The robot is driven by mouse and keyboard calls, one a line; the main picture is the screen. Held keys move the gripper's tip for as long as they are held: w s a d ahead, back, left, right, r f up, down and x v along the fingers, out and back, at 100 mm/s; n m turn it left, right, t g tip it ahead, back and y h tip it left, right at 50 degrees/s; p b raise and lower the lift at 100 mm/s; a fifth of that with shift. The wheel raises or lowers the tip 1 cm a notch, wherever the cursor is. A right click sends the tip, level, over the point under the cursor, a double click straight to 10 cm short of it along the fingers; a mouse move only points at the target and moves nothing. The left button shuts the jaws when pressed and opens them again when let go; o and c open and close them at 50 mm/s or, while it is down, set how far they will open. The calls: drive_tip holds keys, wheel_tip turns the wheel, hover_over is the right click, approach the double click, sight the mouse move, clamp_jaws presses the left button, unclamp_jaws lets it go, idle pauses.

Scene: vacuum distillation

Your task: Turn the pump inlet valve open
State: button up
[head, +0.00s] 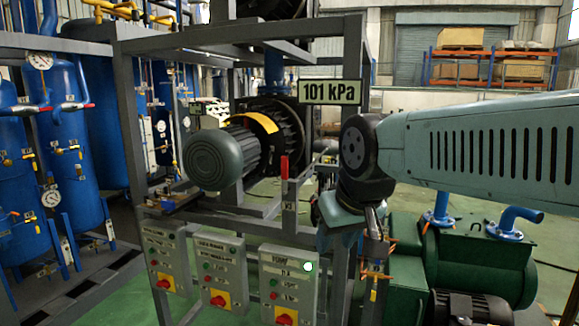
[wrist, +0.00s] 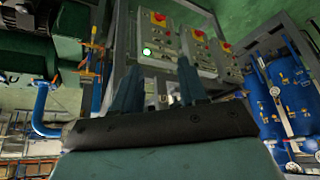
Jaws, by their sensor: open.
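A red upright handle (head: 284,167) stands on a grey post of the frame in the head view, above a small tag (head: 290,205) that seems to read V3. It looks like a valve lever; I cannot tell for sure that it is the pump inlet valve. My gripper (head: 335,213) is right of and below this handle, apart from it, and partly hidden by my wrist. In the wrist view my gripper (wrist: 160,85) shows two teal fingers spread apart with nothing held between them. I cannot make out the red handle in the wrist view.
Control boxes with red knobs (head: 285,285) hang below the handle; the right one has a lit green lamp (head: 308,266). Green machinery (head: 480,265) stands at right, blue tanks (head: 70,130) at left.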

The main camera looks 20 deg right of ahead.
drive_tip(key=shift+d, duration=0.2)
drive_tip(key=shift+o, duration=0.5)
drive_tip(key=shift+w+r, duration=0.25)
wheel_tip(320, 180, up, 15)
drive_tip(key=m+g+h, duration=0.2)
drive_tip(key=m+h, duration=0.1)
drive_tip(key=m, duration=0.4)
hover_over(285, 164)
drive_tip(key=s+a, duration=0.3)
drive_tip(key=x, duration=1.4)
drive_tip(key=shift+r, duration=0.1)
drive_tip(key=shift+c, duration=0.2)
clamp_jaws()
